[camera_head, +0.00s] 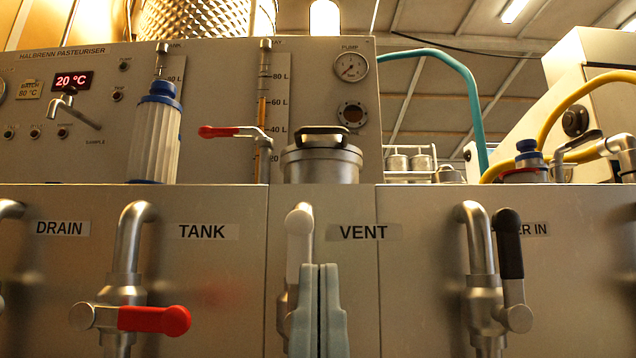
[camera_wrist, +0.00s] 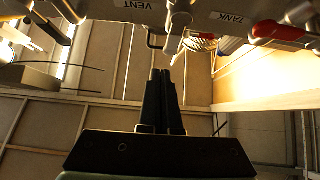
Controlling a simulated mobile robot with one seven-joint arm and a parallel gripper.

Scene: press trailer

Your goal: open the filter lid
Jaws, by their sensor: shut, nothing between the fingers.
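A round steel pot with a flat lid stands on the front ledge in the middle of the head view; I take it for the filter, though no label on it shows. Its lid (camera_head: 293,153) is down and has a black bar handle (camera_head: 322,131). My gripper (camera_head: 319,268) is shut and empty, its fingers pointing up in front of the panel, below the lid and apart from it. The gripper also shows in the wrist view (camera_wrist: 167,72), where a black loop (camera_wrist: 154,41), probably the lid handle, lies beyond the fingertips.
A white vent lever (camera_head: 299,235) stands just left of my fingers. Red-handled tank valve (camera_head: 155,319) is lower left; black-handled water valve (camera_head: 509,245) is right. A white ribbed cylinder with blue cap (camera_head: 156,135) and red-handled lever (camera_head: 228,132) stand left of the pot.

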